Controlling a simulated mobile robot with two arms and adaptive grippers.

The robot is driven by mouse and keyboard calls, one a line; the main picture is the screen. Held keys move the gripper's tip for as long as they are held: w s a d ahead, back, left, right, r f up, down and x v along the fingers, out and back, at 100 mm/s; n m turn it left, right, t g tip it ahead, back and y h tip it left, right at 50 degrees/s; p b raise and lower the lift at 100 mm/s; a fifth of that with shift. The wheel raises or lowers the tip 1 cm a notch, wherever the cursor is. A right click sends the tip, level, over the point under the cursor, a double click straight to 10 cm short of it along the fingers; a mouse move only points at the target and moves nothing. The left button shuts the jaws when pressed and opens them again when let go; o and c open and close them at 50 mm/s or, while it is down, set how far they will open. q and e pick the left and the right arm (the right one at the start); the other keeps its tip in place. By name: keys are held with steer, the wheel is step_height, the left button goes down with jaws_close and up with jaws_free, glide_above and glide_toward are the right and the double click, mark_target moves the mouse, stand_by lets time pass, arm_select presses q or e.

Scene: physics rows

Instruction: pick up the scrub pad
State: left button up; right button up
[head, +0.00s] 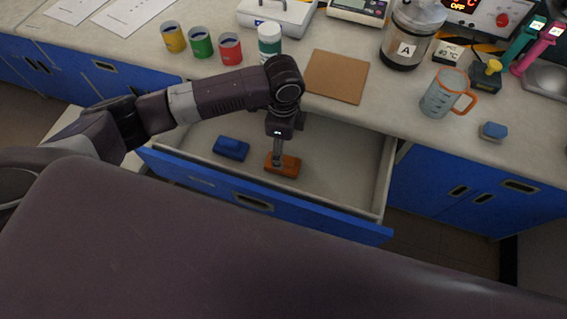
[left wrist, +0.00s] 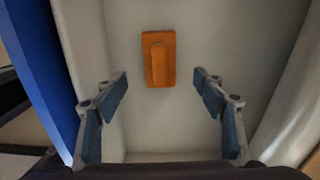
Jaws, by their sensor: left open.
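An orange block with a raised grip along its top, which looks like the scrub pad (head: 288,167), lies in the open drawer (head: 340,185). In the left wrist view the pad (left wrist: 158,60) lies on the pale drawer floor, slightly ahead of the fingertips and roughly centred between them. My left gripper (head: 278,157) points down into the drawer above the pad and hides part of it. Its fingers (left wrist: 161,82) are spread wide with nothing between them. I cannot tell the exact height above the pad. My right gripper is not in view.
A blue block (head: 231,148) lies in the drawer left of the pad. The drawer front (head: 250,197) and side walls bound the space. Above, the counter holds a brown board (head: 336,76), a measuring jug (head: 445,95), small cans (head: 201,43) and a blue-topped piece (head: 494,130).

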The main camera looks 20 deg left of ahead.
arm_select(q)
step_height(320, 180, down, 7)
steer(key=shift+a+f, duration=0.1)
stand_by(0.3)
steer(key=shift+c, duration=0.7)
steer(key=c, duration=1.1)
steer(key=shift+r, duration=0.2)
step_height(320, 180, up, 20)
steer(key=shift+p, duration=0.45)
steer(key=shift+f, duration=0.15)
